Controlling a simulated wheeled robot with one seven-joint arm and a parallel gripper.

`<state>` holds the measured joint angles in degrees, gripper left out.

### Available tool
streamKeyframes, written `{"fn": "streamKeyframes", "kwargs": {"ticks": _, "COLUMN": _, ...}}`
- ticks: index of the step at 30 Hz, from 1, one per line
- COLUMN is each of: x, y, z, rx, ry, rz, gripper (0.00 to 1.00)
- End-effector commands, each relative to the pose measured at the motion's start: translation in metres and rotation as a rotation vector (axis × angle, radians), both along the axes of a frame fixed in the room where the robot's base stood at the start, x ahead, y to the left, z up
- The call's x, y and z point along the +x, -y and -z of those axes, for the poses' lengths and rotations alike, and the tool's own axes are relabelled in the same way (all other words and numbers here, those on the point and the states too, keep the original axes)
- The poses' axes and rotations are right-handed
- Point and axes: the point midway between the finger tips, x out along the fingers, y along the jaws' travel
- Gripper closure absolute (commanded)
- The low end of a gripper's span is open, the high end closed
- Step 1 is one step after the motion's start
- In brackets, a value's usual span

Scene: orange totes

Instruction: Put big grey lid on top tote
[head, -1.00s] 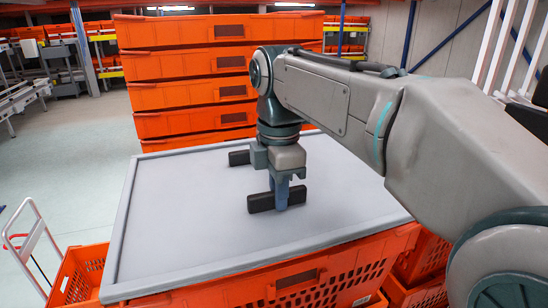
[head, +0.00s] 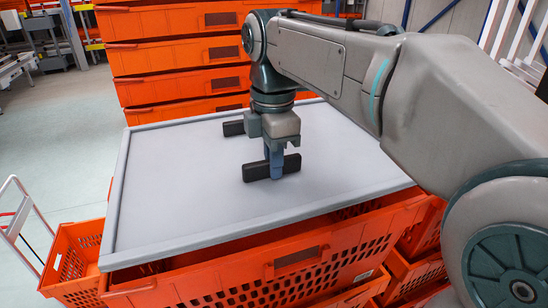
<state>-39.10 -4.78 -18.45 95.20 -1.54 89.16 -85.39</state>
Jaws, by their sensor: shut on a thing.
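The big grey lid (head: 190,195) is a flat rectangular panel with a raised rim. It lies over the top orange tote (head: 270,265) in front of me, and a gap shows between its front edge and the tote's rim. Two dark handles stand on the lid, a near one (head: 256,172) and a far one (head: 232,128). My gripper (head: 274,165) points down at the middle of the lid and is shut on the near handle. The inside of the tote is hidden under the lid.
A tall stack of orange totes (head: 175,60) stands right behind the lid. Another orange tote (head: 75,255) sits low at the left, beside a white and red hand cart (head: 22,225). More totes (head: 415,270) are at the right. Open floor lies at the left.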

Motion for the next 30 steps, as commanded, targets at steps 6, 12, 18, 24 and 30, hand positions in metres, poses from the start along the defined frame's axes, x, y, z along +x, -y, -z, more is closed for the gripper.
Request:
{"fn": "streamKeyframes", "kwargs": {"ticks": 6, "x": 0.0, "y": 0.001, "z": 0.019, "rx": 0.002, "ry": 0.002, "rz": 0.002, "gripper": 1.0}}
{"fn": "streamKeyframes", "kwargs": {"ticks": 12, "x": 0.0, "y": 0.001, "z": 0.034, "rx": 0.002, "ry": 0.002, "rz": 0.003, "gripper": 1.0}}
{"fn": "streamKeyframes", "kwargs": {"ticks": 18, "x": 0.0, "y": 0.001, "z": 0.04, "rx": 0.002, "ry": 0.003, "rz": 0.002, "gripper": 1.0}}
{"fn": "streamKeyframes", "kwargs": {"ticks": 24, "x": 0.0, "y": 0.001, "z": 0.04, "rx": 0.002, "ry": 0.003, "rz": 0.002, "gripper": 1.0}}
{"fn": "streamKeyframes", "kwargs": {"ticks": 30, "x": 0.0, "y": 0.001, "z": 0.04, "rx": 0.002, "ry": 0.003, "rz": 0.002, "gripper": 1.0}}
